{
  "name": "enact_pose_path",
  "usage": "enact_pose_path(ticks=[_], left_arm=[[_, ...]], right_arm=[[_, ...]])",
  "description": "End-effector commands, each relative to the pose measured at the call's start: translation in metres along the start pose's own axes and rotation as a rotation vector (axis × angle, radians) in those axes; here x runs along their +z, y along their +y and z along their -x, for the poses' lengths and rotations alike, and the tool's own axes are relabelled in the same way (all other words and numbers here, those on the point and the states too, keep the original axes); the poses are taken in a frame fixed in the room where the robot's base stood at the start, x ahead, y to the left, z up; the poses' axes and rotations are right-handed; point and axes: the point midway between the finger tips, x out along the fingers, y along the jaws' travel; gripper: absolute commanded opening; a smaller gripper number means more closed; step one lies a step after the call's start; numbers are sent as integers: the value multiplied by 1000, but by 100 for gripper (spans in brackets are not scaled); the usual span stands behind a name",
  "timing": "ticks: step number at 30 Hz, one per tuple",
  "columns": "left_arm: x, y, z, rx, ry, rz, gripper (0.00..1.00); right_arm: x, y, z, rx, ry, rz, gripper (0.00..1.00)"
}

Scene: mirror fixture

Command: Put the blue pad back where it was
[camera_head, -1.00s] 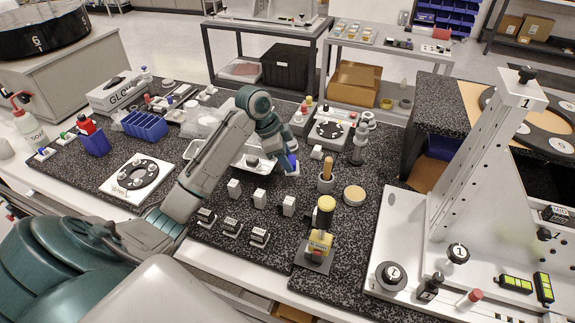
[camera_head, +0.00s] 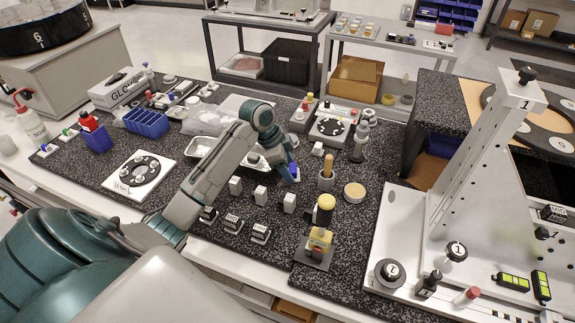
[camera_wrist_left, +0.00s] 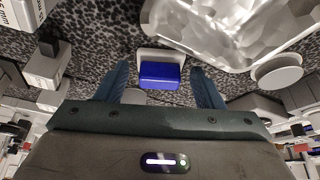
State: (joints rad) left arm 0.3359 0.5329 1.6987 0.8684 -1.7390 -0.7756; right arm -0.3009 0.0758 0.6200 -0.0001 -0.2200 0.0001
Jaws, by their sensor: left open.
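The blue pad (camera_wrist_left: 160,75) shows in the left wrist view as a bright blue block against a small white piece (camera_wrist_left: 160,56). It lies between the two dark fingers of my left gripper (camera_wrist_left: 160,82), with a visible gap on each side. The fingers are open. In the head view my left gripper (camera_head: 283,167) is low over the speckled mat, and a blue patch of the pad (camera_head: 294,171) shows beside it. The gripper partly hides the pad there, and I cannot tell exactly what it rests on. My right gripper is not in view.
Several small white blocks (camera_head: 262,197) stand in front of the gripper.

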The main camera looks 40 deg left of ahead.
Motion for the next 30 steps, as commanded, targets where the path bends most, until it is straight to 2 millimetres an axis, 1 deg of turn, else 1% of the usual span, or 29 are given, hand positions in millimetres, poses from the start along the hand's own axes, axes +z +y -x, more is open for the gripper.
enact_pose_path(ticks=[5,7,11,18,21,25,30], left_arm=[[-1,-1,4,-2,0,-1,62],[0,-1,11,-4,-1,-2,62],[0,-2,34,-7,-1,-4,62],[0,-2,86,-7,-1,-3,62],[0,-1,103,-4,0,-2,62],[-1,-1,117,-2,0,0,62],[-1,0,123,0,1,-1,62]], right_arm=[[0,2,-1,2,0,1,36],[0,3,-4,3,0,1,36],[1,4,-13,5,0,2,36],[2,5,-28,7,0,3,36],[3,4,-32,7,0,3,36],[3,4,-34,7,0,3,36],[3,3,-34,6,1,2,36]])
